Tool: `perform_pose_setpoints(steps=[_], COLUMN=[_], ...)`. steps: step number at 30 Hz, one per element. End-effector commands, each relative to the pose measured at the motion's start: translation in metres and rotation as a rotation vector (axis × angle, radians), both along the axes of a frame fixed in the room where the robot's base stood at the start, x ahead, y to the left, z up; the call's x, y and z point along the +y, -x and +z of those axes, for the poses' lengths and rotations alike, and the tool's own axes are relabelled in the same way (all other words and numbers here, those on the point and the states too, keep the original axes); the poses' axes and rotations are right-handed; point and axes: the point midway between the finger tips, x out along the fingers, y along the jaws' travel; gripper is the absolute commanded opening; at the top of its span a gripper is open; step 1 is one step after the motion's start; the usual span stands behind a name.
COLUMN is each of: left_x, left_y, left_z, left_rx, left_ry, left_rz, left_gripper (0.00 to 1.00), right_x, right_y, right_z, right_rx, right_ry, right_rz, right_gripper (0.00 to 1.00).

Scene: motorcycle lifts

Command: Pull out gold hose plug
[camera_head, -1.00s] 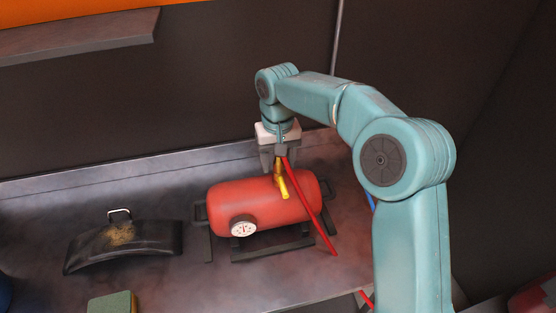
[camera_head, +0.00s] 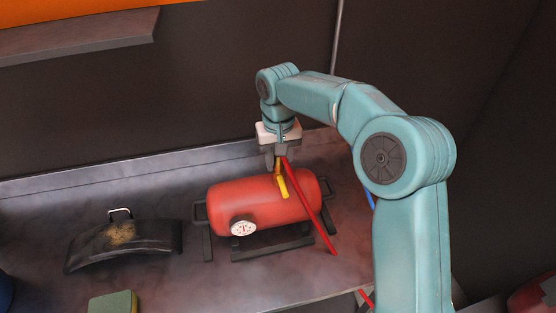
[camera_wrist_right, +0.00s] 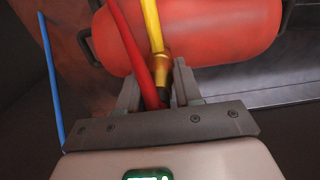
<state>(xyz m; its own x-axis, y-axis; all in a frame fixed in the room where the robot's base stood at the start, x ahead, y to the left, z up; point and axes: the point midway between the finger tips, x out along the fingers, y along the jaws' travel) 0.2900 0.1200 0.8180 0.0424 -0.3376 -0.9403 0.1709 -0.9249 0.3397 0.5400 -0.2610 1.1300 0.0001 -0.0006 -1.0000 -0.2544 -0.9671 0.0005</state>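The gold hose plug (camera_wrist_right: 161,66) sits between my right gripper's fingers in the wrist view, with a yellow piece (camera_head: 282,187) coming off it. It is just above the top of a red tank (camera_head: 228,200) with a round gauge. My right gripper (camera_head: 277,160) points down over the tank, and its fingers have closed in around the plug. A red hose (camera_head: 312,212) runs beside the plug, passing close between the fingers in the wrist view. The plug's lower end is partly hidden by the fingers and hose. My left gripper is not in view.
The tank rests on a dark stand on a grey metal bench (camera_head: 180,285). A black curved cover (camera_head: 90,248) with a handle and a green-yellow block (camera_head: 113,304) lie to the left. A blue hose (camera_wrist_right: 50,80) hangs at the side. A wall stands close behind.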

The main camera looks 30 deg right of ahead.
Motion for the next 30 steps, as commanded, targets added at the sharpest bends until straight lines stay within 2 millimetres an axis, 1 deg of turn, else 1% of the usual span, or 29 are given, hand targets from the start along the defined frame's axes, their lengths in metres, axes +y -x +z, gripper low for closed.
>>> perform_pose_setpoints(steps=[5, 20, 30], left_x=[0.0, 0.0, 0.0], left_y=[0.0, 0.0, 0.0], left_z=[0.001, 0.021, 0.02], left_rx=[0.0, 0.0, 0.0], left_ry=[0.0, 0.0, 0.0], left_rz=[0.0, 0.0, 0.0], left_gripper=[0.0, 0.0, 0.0], right_x=[0.0, 0.0, 0.0], right_y=[0.0, 0.0, 0.0], right_z=[0.002, 0.023, 0.034], right_rx=[-0.001, -0.001, -0.002], right_ry=[0.0, 0.0, 0.0], right_rz=[0.0, 0.0, -0.001], right_gripper=[0.0, 0.0, 0.0])
